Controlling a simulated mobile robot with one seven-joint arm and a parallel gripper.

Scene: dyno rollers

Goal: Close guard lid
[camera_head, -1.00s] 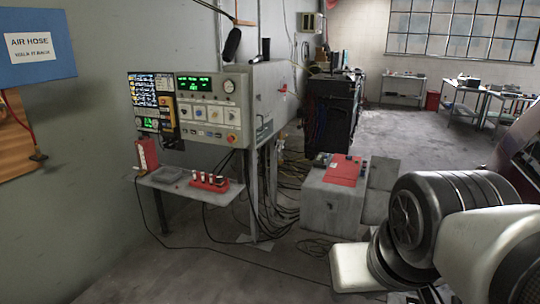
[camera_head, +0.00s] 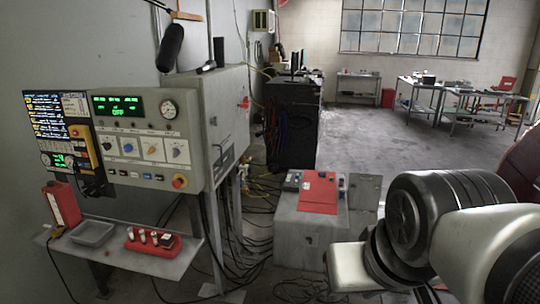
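A grey floor box (camera_head: 300,228) stands right of the middle, with a red panel (camera_head: 318,192) on its top. A grey plate (camera_head: 365,192) stands upright at the box's right side, beside the red panel. I cannot tell for sure which of these is the guard lid. My arm (camera_head: 430,240) covers the lower right and hides part of the floor around the box's right side. My gripper's fingers do not show.
A control console (camera_head: 150,150) is at the left, above a shelf (camera_head: 170,262) with a tray (camera_head: 94,234) and a red holder (camera_head: 152,243). Cables lie on the floor between console and box. A dark cabinet (camera_head: 293,125) stands behind; open floor lies beyond at right.

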